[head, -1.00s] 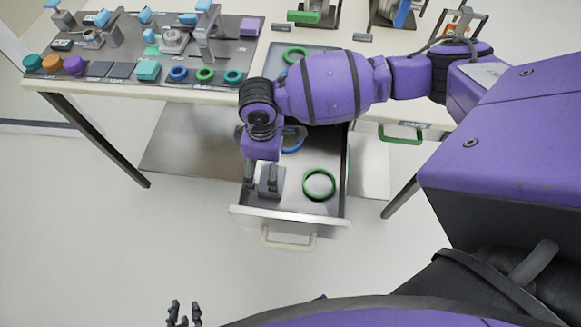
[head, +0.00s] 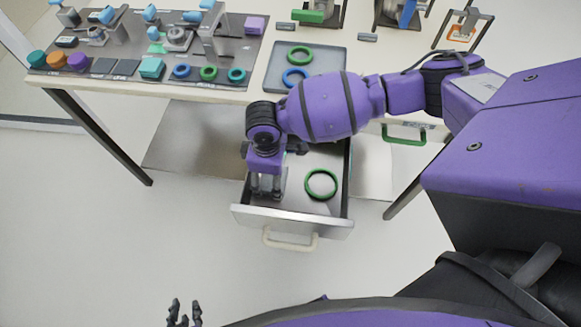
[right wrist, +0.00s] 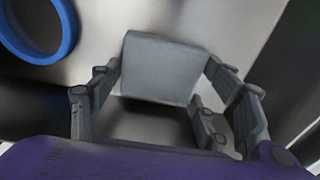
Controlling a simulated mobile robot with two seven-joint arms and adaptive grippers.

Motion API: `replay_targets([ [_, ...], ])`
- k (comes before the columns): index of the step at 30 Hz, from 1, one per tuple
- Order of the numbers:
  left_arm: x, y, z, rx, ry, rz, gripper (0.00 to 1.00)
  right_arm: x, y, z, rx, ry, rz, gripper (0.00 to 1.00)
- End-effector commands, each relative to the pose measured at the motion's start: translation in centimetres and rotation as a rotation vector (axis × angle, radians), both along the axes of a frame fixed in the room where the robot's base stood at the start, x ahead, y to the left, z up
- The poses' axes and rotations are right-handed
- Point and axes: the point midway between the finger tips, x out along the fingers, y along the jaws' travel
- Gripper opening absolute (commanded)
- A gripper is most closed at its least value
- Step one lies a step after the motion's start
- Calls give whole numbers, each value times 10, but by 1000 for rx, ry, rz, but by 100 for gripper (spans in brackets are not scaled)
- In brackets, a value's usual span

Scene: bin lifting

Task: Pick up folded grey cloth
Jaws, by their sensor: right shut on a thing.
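The folded grey cloth (right wrist: 160,68) shows in the right wrist view as a flat grey square between the fingers of my right gripper (right wrist: 165,95). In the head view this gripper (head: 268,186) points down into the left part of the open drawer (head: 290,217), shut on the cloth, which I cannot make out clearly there. I cannot tell whether the cloth is clear of the drawer floor. My left gripper (head: 184,314) is at the bottom edge of the head view, empty, with its fingers apart.
A green ring (head: 321,184) lies in the drawer, right of my right gripper. A blue ring (right wrist: 38,30) is near it in the wrist view. The table (head: 230,95) above holds a grey tray with rings and a board of coloured parts. The floor in front is clear.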

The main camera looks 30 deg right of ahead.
Motion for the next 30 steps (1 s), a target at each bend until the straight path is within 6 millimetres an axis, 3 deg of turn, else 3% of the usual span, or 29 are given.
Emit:
replay_targets([
  [11, 1, 0, 2, 0, -3, 0, 22, 3, 1, 10, 1, -6, 1, 50],
  [22, 6, -5, 10, -8, -11, -4, 22, 3, 1, 80, 2, -8, 2, 50],
  [30, 4, -6, 9, -10, -5, -7, 22, 2, 1, 102, 1, -3, 1, 50],
])
